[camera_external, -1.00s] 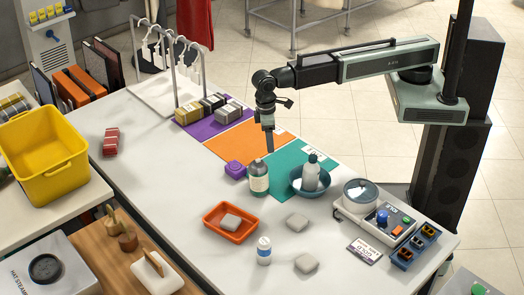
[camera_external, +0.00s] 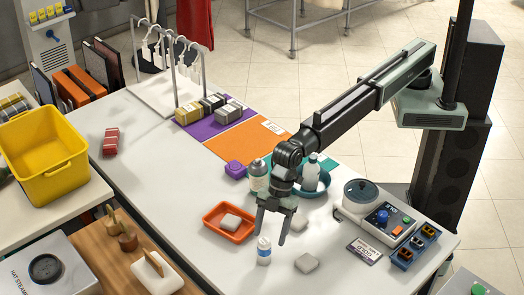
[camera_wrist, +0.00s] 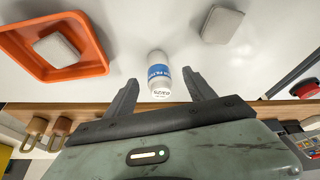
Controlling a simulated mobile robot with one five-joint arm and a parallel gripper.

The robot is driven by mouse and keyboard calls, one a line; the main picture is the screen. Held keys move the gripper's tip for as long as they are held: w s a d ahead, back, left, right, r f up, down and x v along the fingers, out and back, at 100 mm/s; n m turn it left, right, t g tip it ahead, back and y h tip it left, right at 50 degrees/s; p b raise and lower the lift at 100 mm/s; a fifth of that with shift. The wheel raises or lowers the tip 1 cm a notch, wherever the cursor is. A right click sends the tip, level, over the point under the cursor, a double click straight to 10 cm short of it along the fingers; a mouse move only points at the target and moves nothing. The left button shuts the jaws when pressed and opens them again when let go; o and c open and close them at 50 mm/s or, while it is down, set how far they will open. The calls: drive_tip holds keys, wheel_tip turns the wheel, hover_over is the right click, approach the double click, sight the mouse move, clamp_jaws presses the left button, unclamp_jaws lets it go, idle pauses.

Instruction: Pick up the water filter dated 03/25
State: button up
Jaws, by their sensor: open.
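A small white cylinder with a blue band (camera_external: 264,251), which looks like the water filter, stands upright on the white counter near its front edge. In the wrist view the cylinder (camera_wrist: 159,72) lies between my fingertips, with a gap on each side. Its print is upside down there and looks like 03/25, but is small. My gripper (camera_external: 271,236) is open and points down at the cylinder in the external view. How far the fingertips reach down beside it is hard to tell. The fingers (camera_wrist: 161,80) hold nothing.
An orange tray (camera_external: 207,222) with a grey block stands to the left. Loose grey blocks (camera_external: 307,263) lie to the right. A console (camera_external: 384,222) is at right.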

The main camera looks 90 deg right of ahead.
sight(261, 265)
drive_tip(key=b+x, duration=0.2)
drive_tip(key=x, duration=0.1)
drive_tip(key=shift+d+b, duration=0.1)
drive_tip(key=shift+b, duration=0.25)
drive_tip(key=b+x, duration=0.4)
drive_tip(key=x, duration=0.1)
drive_tip(key=shift+w+b, duration=0.2)
drive_tip(key=shift+b, duration=0.1)
drive_tip(key=shift+r, duration=0.2)
drive_tip(key=shift+c, duration=0.9)
clamp_jaws()
drive_tip(key=shift+r+p, duration=0.1)
drive_tip(key=shift+p, duration=0.2)
